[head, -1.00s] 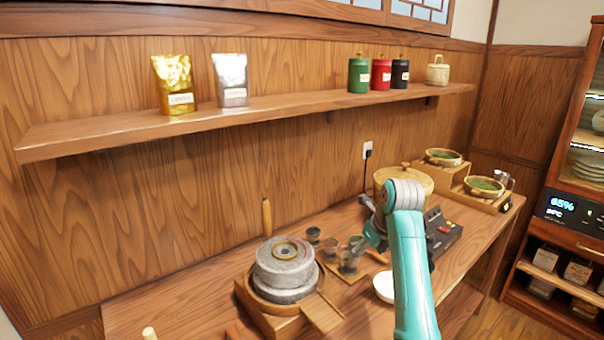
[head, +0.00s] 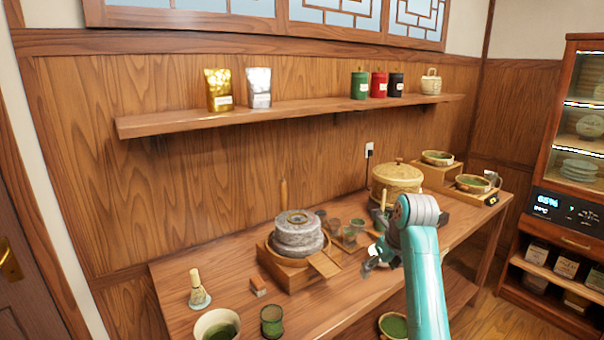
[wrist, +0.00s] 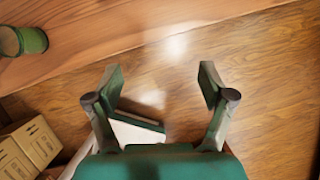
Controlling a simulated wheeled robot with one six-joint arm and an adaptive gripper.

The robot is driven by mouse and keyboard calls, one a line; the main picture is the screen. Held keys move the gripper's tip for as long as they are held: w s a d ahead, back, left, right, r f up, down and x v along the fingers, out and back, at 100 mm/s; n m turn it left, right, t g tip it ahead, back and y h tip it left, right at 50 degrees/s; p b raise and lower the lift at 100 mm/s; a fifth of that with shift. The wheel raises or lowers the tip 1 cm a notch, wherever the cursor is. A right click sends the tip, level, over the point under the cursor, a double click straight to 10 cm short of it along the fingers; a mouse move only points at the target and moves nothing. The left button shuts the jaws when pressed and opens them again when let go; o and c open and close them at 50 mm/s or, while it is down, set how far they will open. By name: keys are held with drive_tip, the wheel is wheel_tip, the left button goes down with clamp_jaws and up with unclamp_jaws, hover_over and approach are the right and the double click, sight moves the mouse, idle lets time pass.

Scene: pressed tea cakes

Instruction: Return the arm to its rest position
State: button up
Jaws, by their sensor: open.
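My gripper (wrist: 160,85) is open and empty in the wrist view, its two fingers spread apart above the wooden floor near the table edge. In the head view my gripper (head: 372,262) shows at the end of my teal arm, in front of the table's front part. The arm hides part of the table (head: 210,268) and some things behind it.
A stone mill (head: 298,238) stands on the table with small cups to its right. A whisk on a stand (head: 198,290), a bowl (head: 216,322) and a green container (head: 272,322) are at the front left. A cabinet (head: 565,215) stands at right. Boxes (wrist: 35,142) show below the table.

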drive_tip(key=s+f+n+t, duration=0.1)
drive_tip(key=s+f+n, duration=0.15)
drive_tip(key=f, duration=0.55)
drive_tip(key=s+a+f+n+t, duration=0.1)
drive_tip(key=s+f+n, duration=0.1)
drive_tip(key=s+f, duration=0.35)
drive_tip(key=s+f+n+t, duration=0.1)
drive_tip(key=s+f+n, duration=0.15)
drive_tip(key=f, duration=0.75)
drive_tip(key=s+f+n+t+h, duration=0.1)
drive_tip(key=s+f+n, duration=0.35)
drive_tip(key=s, duration=0.35)
drive_tip(key=s+f+n+t, duration=0.1)
drive_tip(key=s+f+n, duration=0.3)
drive_tip(key=s, duration=0.5)
drive_tip(key=s+r+n+t, duration=0.25)
drive_tip(key=s+n, duration=0.45)
drive_tip(key=s, duration=1.2)
drive_tip(key=s+r+n+t, duration=0.3)
drive_tip(key=s+r+n, duration=0.6)
drive_tip(key=s+r, duration=0.6)
drive_tip(key=shift+s+a+r+h, duration=0.15)
drive_tip(key=shift+s+a+h, duration=0.15)
drive_tip(key=shift+s, duration=0.4)
